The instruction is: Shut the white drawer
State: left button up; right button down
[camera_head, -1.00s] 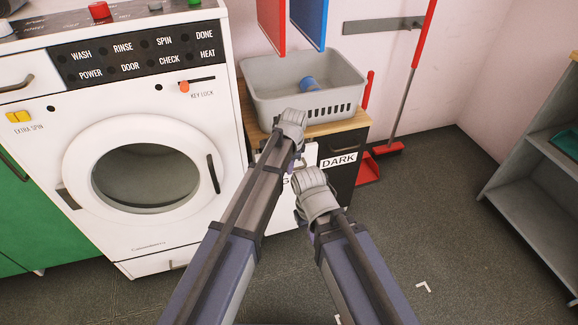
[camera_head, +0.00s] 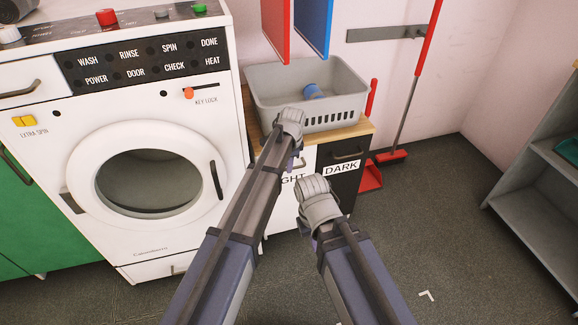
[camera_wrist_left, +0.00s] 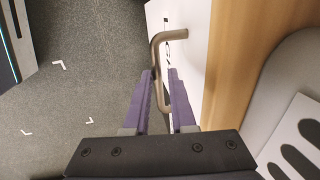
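The white drawer (camera_head: 284,212) is the light front under the wooden top, left of the black "DARK" front, partly hidden behind my arms. Its label reads "GHT" where it shows. In the left wrist view the white front (camera_wrist_left: 190,50) has a bent metal handle (camera_wrist_left: 158,55). My left gripper (camera_wrist_left: 162,75) is at this handle, its two purple fingers apart with the handle between them. In the head view my left gripper (camera_head: 297,160) is mostly hidden by its wrist. My right wrist is in front of the cabinet; its fingers are hidden. The drawer's opening depth cannot be told.
A grey basket (camera_head: 262,85) holding a blue item stands on the wooden top (camera_head: 352,128). A washing machine (camera_head: 150,235) stands left, a red broom (camera_head: 390,156) and dustpan (camera_head: 371,178) right. Grey shelves (camera_head: 520,205) stand far right. The floor between is clear.

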pick_arm(q)
jog(key=o, duration=0.4)
jog(key=shift+r, duration=0.1)
notch_tip(320, 180, up, 7)
jog(key=s+p, duration=0.1)
jog(key=p, duration=0.6)
jog(key=shift+s+d+r+p, duration=0.15)
jog(key=shift+d+r+p, duration=0.05)
jog(key=shift+p, duration=0.1)
jog(key=s+a+n+g, duration=0.1)
jog(key=s+a+n, duration=0.65)
jog(key=s, duration=0.45)
jog(key=s+a+n, duration=0.7)
jog(key=s+a, duration=0.1)
jog(key=s, duration=0.4)
jog(key=s+d+r+m+p, duration=0.1)
jog(key=d+r+p, duration=0.2)
jog(key=r+p, duration=0.5)
jog(key=s+d+r+m+p, duration=0.1)
jog(key=d+r+p, duration=0.3)
jog(key=r+p, duration=0.4)
jog(key=s+d+r+m+g+p, duration=0.1)
jog(key=d+r+p, duration=0.3)
jog(key=r+p, duration=0.5)
jog(key=shift+s+m+y+p, duration=0.3)
jog(key=shift+s+m, duration=0.15)
jog(key=shift+s, duration=0.45)
